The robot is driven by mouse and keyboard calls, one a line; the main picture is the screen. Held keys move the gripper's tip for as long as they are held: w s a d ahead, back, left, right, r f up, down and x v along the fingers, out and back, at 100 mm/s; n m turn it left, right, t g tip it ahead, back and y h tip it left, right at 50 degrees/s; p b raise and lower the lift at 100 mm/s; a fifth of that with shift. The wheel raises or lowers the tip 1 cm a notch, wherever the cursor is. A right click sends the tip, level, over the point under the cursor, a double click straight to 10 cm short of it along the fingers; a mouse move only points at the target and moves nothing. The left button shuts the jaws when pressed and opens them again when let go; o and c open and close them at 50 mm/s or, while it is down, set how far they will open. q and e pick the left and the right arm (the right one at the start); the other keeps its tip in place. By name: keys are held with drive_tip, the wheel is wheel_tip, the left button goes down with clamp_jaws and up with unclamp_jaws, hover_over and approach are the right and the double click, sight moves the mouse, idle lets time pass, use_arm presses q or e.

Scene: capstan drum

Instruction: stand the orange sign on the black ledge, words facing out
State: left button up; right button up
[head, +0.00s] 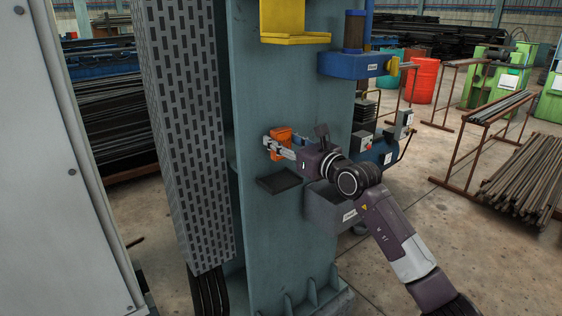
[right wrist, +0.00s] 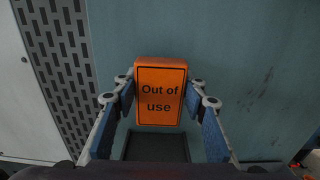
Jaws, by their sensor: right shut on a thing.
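The orange sign (head: 282,136) is held in my right gripper (head: 278,145), in front of the teal column and a little above the black ledge (head: 279,180). In the right wrist view the sign (right wrist: 161,92) is upright between the two fingers, and its words "Out of use" face my camera and read the right way up. The ledge (right wrist: 157,148) shows below the sign, apart from it, with its top bare. My left gripper is not in view.
The teal column (head: 260,100) rises behind the ledge. A yellow bracket (head: 295,38) is above, and a grey bin (head: 330,208) is right of the ledge, under my right arm. A perforated grey panel (head: 190,130) stands left.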

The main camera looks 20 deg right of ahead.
wheel_tip(320, 180, down, 3)
drive_tip(key=shift+r, duration=0.1)
wheel_tip(320, 180, down, 4)
drive_tip(key=shift+f, duration=0.15)
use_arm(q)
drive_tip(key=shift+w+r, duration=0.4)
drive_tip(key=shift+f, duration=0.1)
use_arm(e)
drive_tip(key=shift+f, duration=0.1)
drive_tip(key=o, duration=1.2)
